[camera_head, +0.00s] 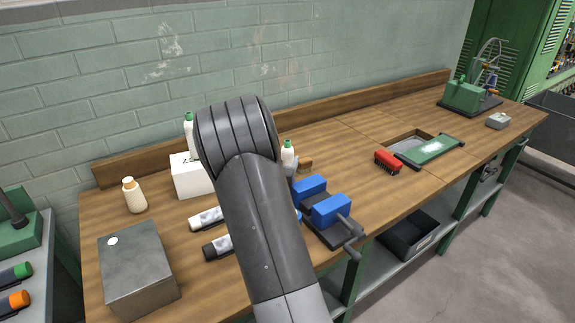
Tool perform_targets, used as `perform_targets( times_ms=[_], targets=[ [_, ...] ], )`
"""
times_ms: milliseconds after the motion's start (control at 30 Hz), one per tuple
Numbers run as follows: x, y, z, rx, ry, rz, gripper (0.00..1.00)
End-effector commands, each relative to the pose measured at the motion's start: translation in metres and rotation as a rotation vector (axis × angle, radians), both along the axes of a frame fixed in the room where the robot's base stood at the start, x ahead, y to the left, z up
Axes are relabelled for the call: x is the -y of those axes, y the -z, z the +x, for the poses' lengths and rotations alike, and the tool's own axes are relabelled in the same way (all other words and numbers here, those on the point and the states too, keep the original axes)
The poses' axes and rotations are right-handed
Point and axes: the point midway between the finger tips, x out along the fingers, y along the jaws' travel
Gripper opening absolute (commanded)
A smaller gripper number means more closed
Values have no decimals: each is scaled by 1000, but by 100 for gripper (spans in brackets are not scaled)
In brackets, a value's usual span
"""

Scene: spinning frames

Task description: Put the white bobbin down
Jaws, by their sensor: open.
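A white box (190,177), a green-capped bottle (289,154), tubes (215,245) and a blue-jawed vise (325,208) crowd around my arm. The grey metal box (138,268) fills the front left.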

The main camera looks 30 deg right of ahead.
Motion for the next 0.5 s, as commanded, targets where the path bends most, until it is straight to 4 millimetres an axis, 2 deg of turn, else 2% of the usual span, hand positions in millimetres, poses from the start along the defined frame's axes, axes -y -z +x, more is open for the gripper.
perform_targets(
  times_ms=[67,200,500],
  targets=[
    [13,-1,6,0,3,-1,65],
    [23,-1,17,0,1,0,65],
    [26,-1,20,0,0,0,63]
  ],
)
